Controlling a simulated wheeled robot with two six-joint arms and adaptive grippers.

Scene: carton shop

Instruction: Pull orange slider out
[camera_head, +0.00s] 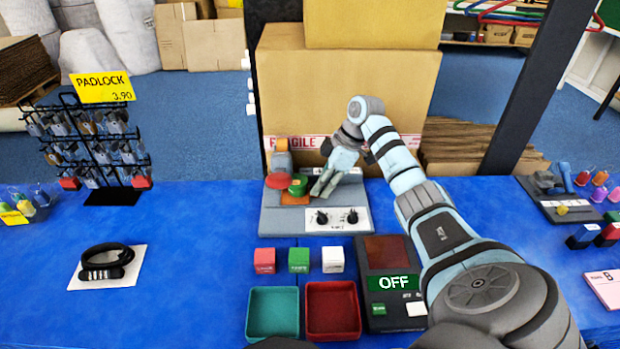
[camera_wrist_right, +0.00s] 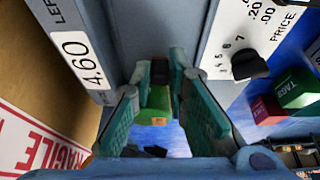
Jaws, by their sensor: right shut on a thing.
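The orange slider (camera_head: 295,198) shows as a flat orange piece low on the grey device (camera_head: 272,222), under a green round piece (camera_head: 298,186). My right gripper (camera_head: 318,190) reaches in from the right, fingers pointing down and left, close beside the green piece and slider. In the right wrist view its teal fingers (camera_wrist_right: 160,88) close around a small dark reddish-brown part (camera_wrist_right: 159,70), apparently the slider's end, though shade makes its colour unclear. A green piece with an orange patch (camera_wrist_right: 155,97) shows between the fingers. My left gripper is not in view.
A red disc (camera_head: 278,181) and an orange-topped grey post (camera_head: 282,150) stand left of the fingers. Two black knobs (camera_head: 337,217) sit in front. Red, green and white cubes (camera_head: 299,259) and two trays (camera_head: 301,309) are nearer.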

